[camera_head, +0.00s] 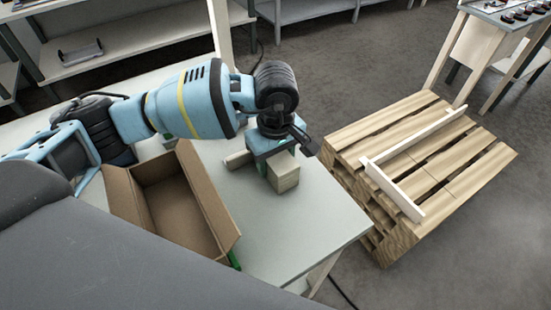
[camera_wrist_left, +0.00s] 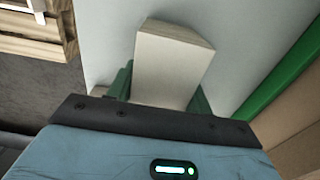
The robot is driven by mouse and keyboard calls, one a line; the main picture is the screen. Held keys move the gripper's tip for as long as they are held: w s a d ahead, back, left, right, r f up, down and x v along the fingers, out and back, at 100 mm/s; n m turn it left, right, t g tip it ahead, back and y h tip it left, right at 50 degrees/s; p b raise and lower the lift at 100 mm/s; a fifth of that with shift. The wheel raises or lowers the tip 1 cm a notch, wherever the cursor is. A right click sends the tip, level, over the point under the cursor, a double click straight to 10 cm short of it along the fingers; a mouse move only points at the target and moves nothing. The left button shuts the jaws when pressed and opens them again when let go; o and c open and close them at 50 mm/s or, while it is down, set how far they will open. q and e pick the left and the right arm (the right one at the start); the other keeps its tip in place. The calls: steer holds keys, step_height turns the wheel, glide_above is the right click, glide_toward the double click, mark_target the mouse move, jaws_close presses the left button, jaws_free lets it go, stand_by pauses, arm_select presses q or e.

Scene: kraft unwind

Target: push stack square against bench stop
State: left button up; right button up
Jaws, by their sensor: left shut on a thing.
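My left gripper (camera_head: 272,160) points down over the pale workbench (camera_head: 305,215), right of the cardboard box. It is shut on a pale wooden block (camera_head: 285,175). In the wrist view the block (camera_wrist_left: 168,62) sits between the green fingers, its end sticking out past them. I cannot tell whether the block touches the bench. A short pale wooden piece (camera_head: 238,160) lies just left of the gripper, partly hidden by it. I cannot make out a clear stack or bench stop on the bench. My right gripper is not in view.
An open, empty cardboard box (camera_head: 183,212) stands on the bench, with a green strip (camera_wrist_left: 285,70) beside it. A wooden pallet (camera_head: 455,178) carrying a white L-shaped rail (camera_head: 393,188) is beyond the bench's right edge. Shelves (camera_head: 115,50) stand behind. The bench's front right is clear.

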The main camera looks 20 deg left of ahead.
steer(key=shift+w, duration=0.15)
arm_select(q)
steer(key=o, duration=1.2)
steer(key=shift+d+f, duration=0.1)
steer(key=shift+c, duration=0.2)
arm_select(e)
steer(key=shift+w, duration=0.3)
arm_select(q)
step_height(320, 180, up, 7)
steer(key=shift+f, duration=0.2)
steer(key=shift+r, duration=0.65)
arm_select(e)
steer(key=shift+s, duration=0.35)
